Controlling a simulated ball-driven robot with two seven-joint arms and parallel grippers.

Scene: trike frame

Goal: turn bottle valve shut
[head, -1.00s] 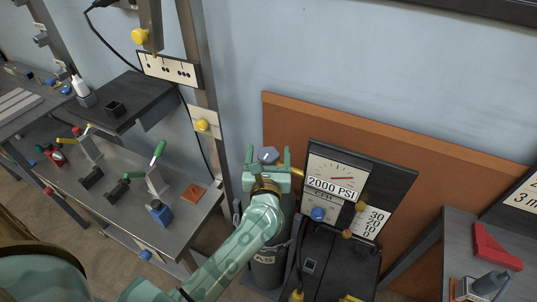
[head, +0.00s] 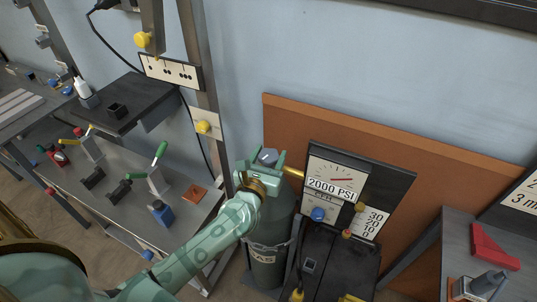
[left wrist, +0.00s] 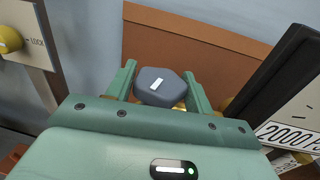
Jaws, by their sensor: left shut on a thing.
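The bottle valve is a dark grey faceted knob (head: 268,156) with a white mark, on top of the grey-green gas bottle (head: 271,222). My left gripper (head: 261,160) is shut on this knob, with a green finger on each side. In the left wrist view the knob (left wrist: 157,86) lies between the fingers (left wrist: 160,72), and its white mark is tilted. The gripper hides the lower part of the knob and the neck of the bottle. My right gripper is in neither view.
Right of the bottle stands a dark gauge panel (head: 385,180) reading 2000 PSI, with a blue knob (head: 318,214). A brown board (head: 430,150) is behind. A grey post (head: 203,70) and a workbench (head: 130,205) with clamps stand to the left.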

